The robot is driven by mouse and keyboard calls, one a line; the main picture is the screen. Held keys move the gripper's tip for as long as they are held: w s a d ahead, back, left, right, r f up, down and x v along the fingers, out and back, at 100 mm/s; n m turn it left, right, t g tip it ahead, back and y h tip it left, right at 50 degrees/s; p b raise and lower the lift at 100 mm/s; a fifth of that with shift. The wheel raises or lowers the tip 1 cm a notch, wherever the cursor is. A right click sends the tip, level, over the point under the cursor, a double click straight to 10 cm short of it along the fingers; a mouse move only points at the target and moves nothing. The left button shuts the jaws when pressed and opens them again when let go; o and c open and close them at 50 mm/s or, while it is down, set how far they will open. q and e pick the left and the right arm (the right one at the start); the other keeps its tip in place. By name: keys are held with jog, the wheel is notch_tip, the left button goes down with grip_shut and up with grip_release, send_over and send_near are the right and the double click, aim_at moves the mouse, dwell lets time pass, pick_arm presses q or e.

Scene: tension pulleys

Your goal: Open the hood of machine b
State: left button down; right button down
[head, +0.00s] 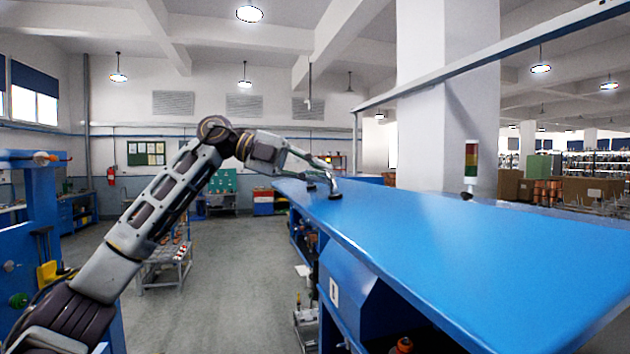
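A large blue panel (450,255), which looks like a machine hood, spans the right half of the head view. It is broad, flat and smooth. Whether it is raised or down is hard to tell from this angle. A blue machine body (350,300) with a small white label shows below its left edge. My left arm reaches from the lower left to the panel's far left corner. My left gripper (323,190) is there with its two dark fingertips apart, at or just above the panel's edge. Contact cannot be made out. My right gripper is out of view.
A signal light (471,165) stands behind the panel, in front of a white pillar (447,100). Another blue machine (40,220) is at the left edge. A metal cart (165,265) stands on the floor. The grey floor (235,290) between the machines is mostly clear.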

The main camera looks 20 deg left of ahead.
pick_arm(q)
jog(key=shift+r, duration=0.1)
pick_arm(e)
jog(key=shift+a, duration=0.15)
pick_arm(q)
jog(key=c, duration=1.5)
grip_release()
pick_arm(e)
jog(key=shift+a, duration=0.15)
pick_arm(q)
jog(key=v, duration=1.2)
jog(key=shift+m, duration=0.3)
